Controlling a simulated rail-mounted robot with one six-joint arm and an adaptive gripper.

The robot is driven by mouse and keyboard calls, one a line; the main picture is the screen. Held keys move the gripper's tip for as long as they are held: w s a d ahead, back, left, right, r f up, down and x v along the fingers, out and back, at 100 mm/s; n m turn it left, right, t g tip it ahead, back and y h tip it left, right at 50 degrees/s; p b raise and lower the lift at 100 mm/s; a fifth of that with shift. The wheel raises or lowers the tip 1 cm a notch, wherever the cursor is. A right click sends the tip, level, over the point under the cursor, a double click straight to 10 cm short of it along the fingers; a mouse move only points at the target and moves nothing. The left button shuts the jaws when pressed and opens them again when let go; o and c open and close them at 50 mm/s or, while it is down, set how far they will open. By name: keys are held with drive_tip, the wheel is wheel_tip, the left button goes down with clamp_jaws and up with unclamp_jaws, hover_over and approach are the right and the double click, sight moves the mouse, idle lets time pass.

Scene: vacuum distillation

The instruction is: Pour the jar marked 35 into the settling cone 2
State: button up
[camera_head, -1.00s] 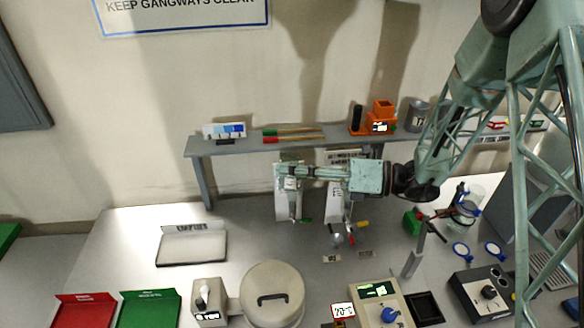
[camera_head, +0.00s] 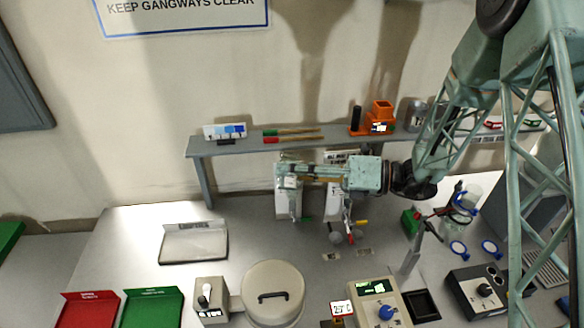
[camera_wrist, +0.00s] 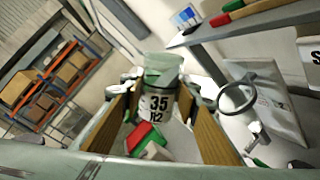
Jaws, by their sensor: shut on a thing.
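The jar marked 35 (camera_wrist: 160,102) shows in the wrist view with a pale green top and a white label reading "35" and "R2". My gripper (camera_wrist: 163,112) is shut on it, with brown pads on either side. In the head view my gripper (camera_head: 289,183) reaches left above the bench, in front of two white boards. The jar is hard to make out there. A ring (camera_wrist: 238,95) stands right of the jar in the wrist view, before a white board. A small glassy shape (camera_head: 336,238) sits below the boards. I cannot tell which cone is number 2.
A shelf (camera_head: 250,146) runs along the wall behind, holding an orange device (camera_head: 381,115). A lidded round vessel (camera_head: 272,292), red tray (camera_head: 88,309) and green tray (camera_head: 152,307) stand at the front. Glassware with blue parts (camera_head: 462,205) is at right. The left bench is mostly clear.

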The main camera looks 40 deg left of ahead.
drive_tip(key=shift+r+m+p, duration=0.2)
drive_tip(key=shift+m+p, duration=0.1)
drive_tip(key=shift+p, duration=0.15)
drive_tip(key=shift+f+m+g+p, duration=0.15)
drive_tip(key=shift+f+m+p, duration=0.25)
drive_tip(key=shift+m+p, duration=0.4)
drive_tip(key=shift+f+m+g+p, duration=0.15)
drive_tip(key=shift+f+m+p, duration=0.2)
drive_tip(key=shift+m+p, duration=0.4)
idle(1.8)
drive_tip(key=shift+w+a+r+m+h+p, duration=0.1)
drive_tip(key=shift+w+r+m+p, duration=0.25)
drive_tip(key=shift+p, duration=0.4)
drive_tip(key=shift+w+a+r+m+h+p, duration=0.15)
drive_tip(key=shift+r+p, duration=0.3)
drive_tip(key=shift+p, duration=0.25)
drive_tip(key=shift+w+a+r+m+h+p, duration=0.1)
drive_tip(key=shift+r+m+p, duration=0.25)
drive_tip(key=shift+p, duration=0.4)
drive_tip(key=shift+w+a+f+m+g, duration=0.15)
drive_tip(key=shift+f+m+g, duration=0.2)
drive_tip(key=shift+m, duration=0.25)
idle(1.1)
